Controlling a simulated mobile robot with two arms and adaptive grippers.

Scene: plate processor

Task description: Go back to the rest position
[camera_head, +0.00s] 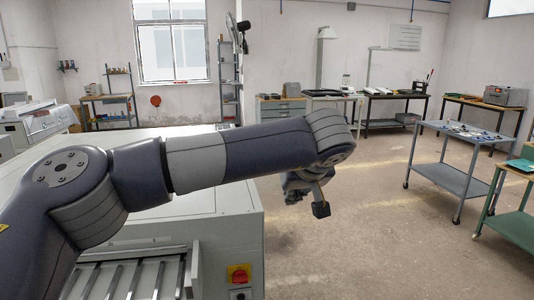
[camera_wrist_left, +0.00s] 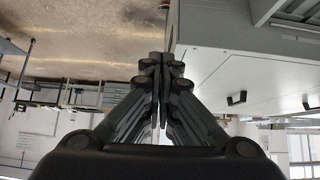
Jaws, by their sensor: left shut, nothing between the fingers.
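My left arm reaches in from the left across the head view, over the white plate processor (camera_head: 235,225). My left gripper (camera_head: 320,208) hangs at the end of the arm, to the right of the machine and above the floor. In the left wrist view my left gripper (camera_wrist_left: 160,62) has its fingers together, with nothing between them. The pale side of a machine (camera_wrist_left: 250,75) shows to the right of the fingers there. My right gripper is in neither view.
A red and yellow switch (camera_head: 238,274) is on the machine's front, beside a slatted roller feed (camera_head: 130,278). A grey wheeled cart (camera_head: 470,135) and a green table (camera_head: 515,225) stand at the right. Workbenches line the back wall. The middle floor (camera_head: 390,200) is clear.

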